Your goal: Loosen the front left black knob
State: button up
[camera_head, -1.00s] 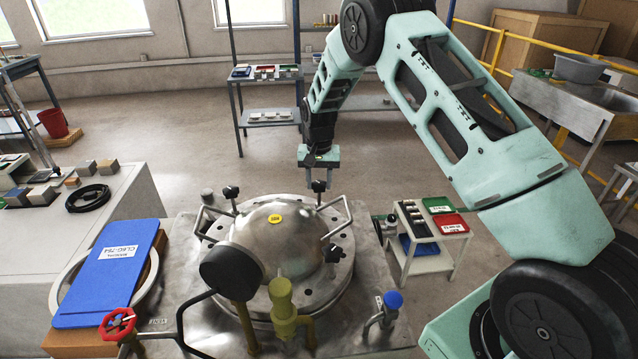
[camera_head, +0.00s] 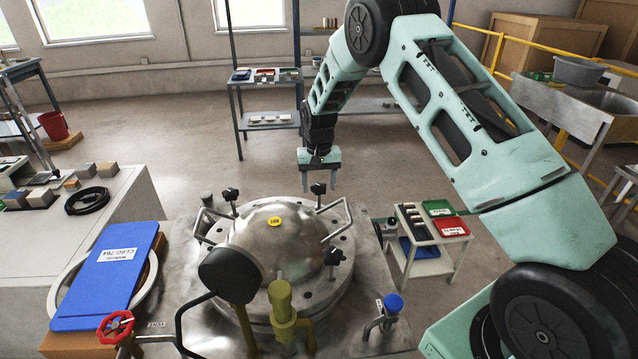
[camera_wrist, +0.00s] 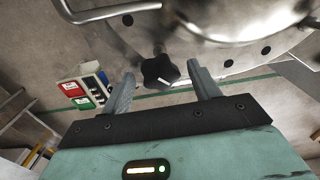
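A domed metal lid (camera_head: 270,232) sits on a round flange with black knobs around its rim. One black star knob (camera_head: 318,189) stands at the far right, another black knob (camera_head: 231,194) at the far left, and a third black knob (camera_head: 334,256) at the near right. The near-left rim is hidden behind a large black disc (camera_head: 230,272). My gripper (camera_head: 319,182) points down at the far-right knob, fingers open on either side of it in the picture. In the wrist view that knob (camera_wrist: 160,72) shows between the open fingertips, with no contact visible.
Curved metal handles (camera_head: 341,215) rise from the lid close to the knobs. A yellow valve (camera_head: 283,308), a red handwheel (camera_head: 115,326) and a blue-capped tap (camera_head: 392,302) stand in front. A blue binder (camera_head: 105,275) lies at left. A small cart (camera_head: 425,262) stands at right.

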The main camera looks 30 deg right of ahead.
notch_tip(320, 180, up, 17)
jog(key=b, duration=0.2)
jog(key=shift+r, duration=0.2)
dwell(0.4)
dwell(0.3)
jog(key=s+a+r+n+y, duration=0.1)
jog(key=s+a+n, duration=0.6)
jog(key=s+a, duration=1.4)
jog(key=s+a+f+n, duration=0.1)
jog(key=s+n, duration=0.1)
jog(key=s, duration=0.8)
jog(key=s+a+f+n, duration=0.1)
jog(key=s+f+n, duration=0.1)
jog(key=s, duration=0.8)
jog(key=shift+s+f+n, duration=0.25)
jog(key=shift+s+n, duration=0.05)
jog(key=shift+n, duration=0.2)
